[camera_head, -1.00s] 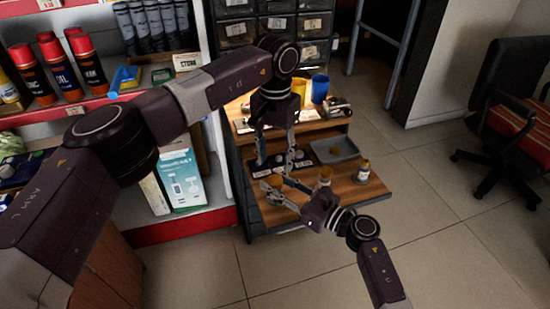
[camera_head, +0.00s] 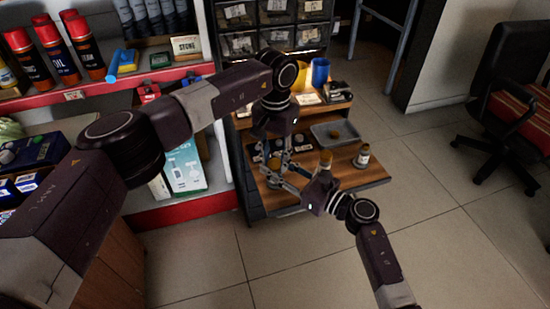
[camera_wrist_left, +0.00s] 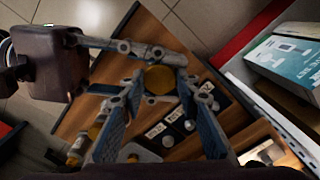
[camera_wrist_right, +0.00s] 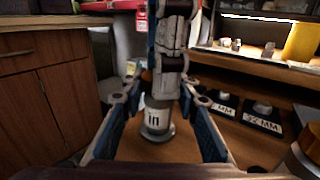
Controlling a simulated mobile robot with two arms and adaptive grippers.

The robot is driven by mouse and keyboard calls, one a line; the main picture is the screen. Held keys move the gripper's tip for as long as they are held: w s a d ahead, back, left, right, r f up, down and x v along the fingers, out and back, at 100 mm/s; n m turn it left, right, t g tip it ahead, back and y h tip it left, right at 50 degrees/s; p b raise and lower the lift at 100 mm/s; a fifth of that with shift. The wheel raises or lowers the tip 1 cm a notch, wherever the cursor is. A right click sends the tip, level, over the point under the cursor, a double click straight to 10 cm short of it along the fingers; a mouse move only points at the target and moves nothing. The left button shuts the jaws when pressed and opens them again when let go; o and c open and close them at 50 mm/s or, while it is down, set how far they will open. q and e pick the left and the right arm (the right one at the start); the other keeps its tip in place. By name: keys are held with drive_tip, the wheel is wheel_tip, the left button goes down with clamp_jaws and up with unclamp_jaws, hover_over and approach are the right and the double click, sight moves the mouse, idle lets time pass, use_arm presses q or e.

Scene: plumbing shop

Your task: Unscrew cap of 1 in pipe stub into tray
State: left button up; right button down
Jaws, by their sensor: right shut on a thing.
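The 1 in pipe stub (camera_wrist_right: 157,118) is a pale upright cylinder marked "in", standing on the wooden bench top. Its brass-coloured cap shows in the left wrist view (camera_wrist_left: 160,80) and in the head view (camera_head: 274,163). My right gripper (camera_wrist_right: 153,95) is shut on the stub from the side. My left gripper (camera_wrist_left: 160,77) points down over the cap. Its fingers are open on either side of the cap, with small gaps. Left finger links hide the stub's top in the right wrist view. The grey tray (camera_head: 322,138) lies behind and right of the stub, with a brownish round thing in it.
Other stubs with label cards, one reading 32 MM (camera_wrist_right: 262,122), stand close beside the held stub. A bottle (camera_head: 362,157) and a brown-capped container (camera_head: 325,160) stand near the tray. A yellow cup (camera_head: 300,76) and blue cup (camera_head: 320,72) are on the raised shelf.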

use_arm(q)
drive_tip(key=c, duration=0.5)
drive_tip(key=o, duration=1.2)
drive_tip(key=shift+r, duration=0.1)
drive_tip(key=shift+r, duration=2.15)
use_arm(e)
drive_tip(key=c, duration=1.4)
unclamp_jaws()
